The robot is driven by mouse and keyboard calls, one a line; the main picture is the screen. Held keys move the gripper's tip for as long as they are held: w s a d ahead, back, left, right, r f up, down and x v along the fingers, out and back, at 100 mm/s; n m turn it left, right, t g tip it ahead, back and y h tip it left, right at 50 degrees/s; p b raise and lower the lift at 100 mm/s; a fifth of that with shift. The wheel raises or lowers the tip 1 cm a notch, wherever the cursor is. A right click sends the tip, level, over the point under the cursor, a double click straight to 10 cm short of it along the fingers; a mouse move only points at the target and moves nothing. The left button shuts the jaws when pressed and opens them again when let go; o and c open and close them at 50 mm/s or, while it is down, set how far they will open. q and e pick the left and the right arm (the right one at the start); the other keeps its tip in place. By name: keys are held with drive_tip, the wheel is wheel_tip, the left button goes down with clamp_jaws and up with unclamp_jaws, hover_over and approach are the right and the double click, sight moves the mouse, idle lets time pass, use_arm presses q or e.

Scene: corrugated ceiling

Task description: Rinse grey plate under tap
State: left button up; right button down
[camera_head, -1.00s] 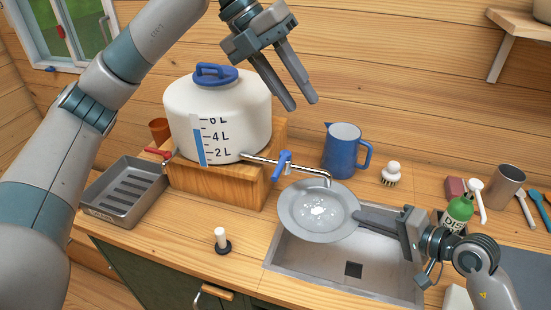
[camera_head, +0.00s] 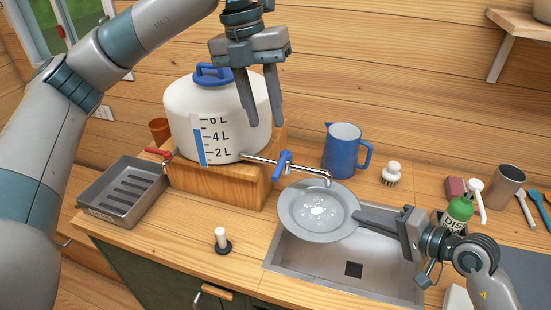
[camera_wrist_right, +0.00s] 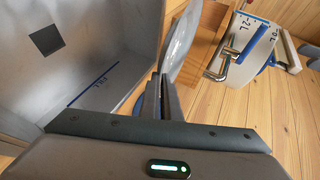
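The grey plate (camera_head: 290,222) is above the left part of the sink (camera_head: 385,285), under the tap spout (camera_head: 327,180), with white foam patches at its middle. My right gripper (camera_head: 368,220) is shut on the plate's right edge; the plate also shows edge-on in the right wrist view (camera_wrist_right: 180,45). The tap (camera_head: 284,163) has a blue lever and comes from the white water tank (camera_head: 185,105). No water stream is visible. My left gripper (camera_head: 261,122) is open and empty, pointing down in front of the tank's right side, above the tap.
A blue jug (camera_head: 342,152) and a brush (camera_head: 391,174) stand behind the sink. A green soap bottle (camera_head: 458,212) is close to my right gripper. A metal tray (camera_head: 125,195) is at left. A white-handled stopper (camera_head: 221,240) stands on the counter left of the sink.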

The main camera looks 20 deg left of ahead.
sight(278, 168)
use_arm(q)
drive_tip(key=f, duration=0.3)
drive_tip(key=d+f, duration=0.1)
drive_tip(key=f, duration=0.3)
drive_tip(key=d+f, duration=0.1)
drive_tip(key=f, duration=0.3)
drive_tip(key=shift+d+f, duration=0.15)
drive_tip(key=shift+f, duration=0.05)
clamp_jaws()
